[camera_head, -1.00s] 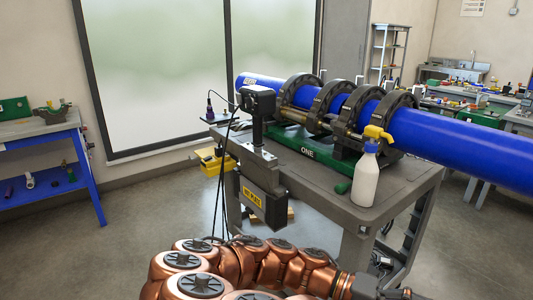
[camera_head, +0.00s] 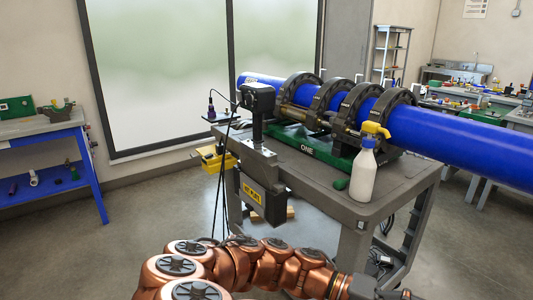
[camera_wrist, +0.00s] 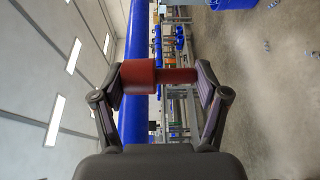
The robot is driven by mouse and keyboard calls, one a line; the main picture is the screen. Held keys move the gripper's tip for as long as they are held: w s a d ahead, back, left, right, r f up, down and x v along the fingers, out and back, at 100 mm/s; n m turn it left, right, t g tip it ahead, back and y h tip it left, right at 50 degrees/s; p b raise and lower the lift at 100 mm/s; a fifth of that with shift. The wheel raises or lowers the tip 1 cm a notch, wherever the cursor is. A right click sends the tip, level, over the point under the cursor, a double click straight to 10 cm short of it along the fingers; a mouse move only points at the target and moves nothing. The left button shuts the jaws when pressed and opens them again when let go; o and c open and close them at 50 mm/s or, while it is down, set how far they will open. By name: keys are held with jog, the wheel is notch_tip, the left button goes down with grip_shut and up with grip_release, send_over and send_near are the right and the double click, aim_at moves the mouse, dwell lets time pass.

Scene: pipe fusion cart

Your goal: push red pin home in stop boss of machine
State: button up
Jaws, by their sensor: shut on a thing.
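In the wrist view my gripper (camera_wrist: 161,86) is shut on the red pin (camera_wrist: 138,77), which lies across between the two fingers. The pin has a thick head on the left and a thinner shank on the right. In the head view the machine (camera_head: 318,150) stands on a grey cart, its dark clamp rings around a long blue pipe (camera_head: 445,142). I cannot make out the stop boss in either view.
The grey cart (camera_head: 400,187) carries a white spray bottle (camera_head: 364,174) with a yellow head at its front right. A dark box with a yellow label (camera_head: 252,192) hangs at its near left side. A blue bench (camera_head: 80,170) stands far left. The floor between is clear.

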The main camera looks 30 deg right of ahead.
jog(key=shift+s+a+f, duration=0.5)
jog(key=shift+a+f, duration=0.1)
jog(key=shift+a, duration=0.15)
dwell(1.6)
